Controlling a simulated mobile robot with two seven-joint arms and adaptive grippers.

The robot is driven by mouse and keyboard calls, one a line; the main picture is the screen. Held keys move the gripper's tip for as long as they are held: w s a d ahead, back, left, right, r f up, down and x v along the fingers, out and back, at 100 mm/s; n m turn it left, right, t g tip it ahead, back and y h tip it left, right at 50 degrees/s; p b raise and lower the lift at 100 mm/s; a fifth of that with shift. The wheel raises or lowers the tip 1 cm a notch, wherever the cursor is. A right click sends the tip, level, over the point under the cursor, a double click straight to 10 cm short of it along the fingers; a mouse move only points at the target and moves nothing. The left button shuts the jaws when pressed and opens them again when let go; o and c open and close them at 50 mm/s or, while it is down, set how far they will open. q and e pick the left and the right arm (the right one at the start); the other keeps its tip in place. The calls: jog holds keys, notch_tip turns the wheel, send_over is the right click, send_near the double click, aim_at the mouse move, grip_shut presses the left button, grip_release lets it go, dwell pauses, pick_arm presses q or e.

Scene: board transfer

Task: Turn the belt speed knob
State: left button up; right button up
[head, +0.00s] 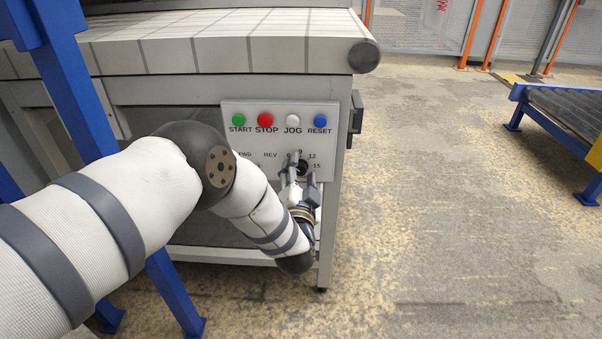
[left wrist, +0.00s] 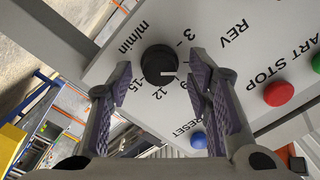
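The belt speed knob (left wrist: 158,64) is round and black with a white pointer line. In the left wrist view it sits on the white control panel (left wrist: 210,60), its pointer towards the marks between 9 and 12. My left gripper (left wrist: 165,85) is open, one finger on each side of the knob and apart from it. In the head view the left gripper (head: 298,172) is at the panel's lower right, partly covering the knob (head: 303,168). My right gripper is not in view.
The panel carries a green START button (head: 238,120), a red STOP button (head: 265,119), a white JOG button (head: 293,121) and a blue RESET button (head: 320,120). The conveyor belt (head: 200,45) runs above. A blue post (head: 75,80) stands at left.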

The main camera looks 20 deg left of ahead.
pick_arm(q)
jog(key=v, duration=1.2)
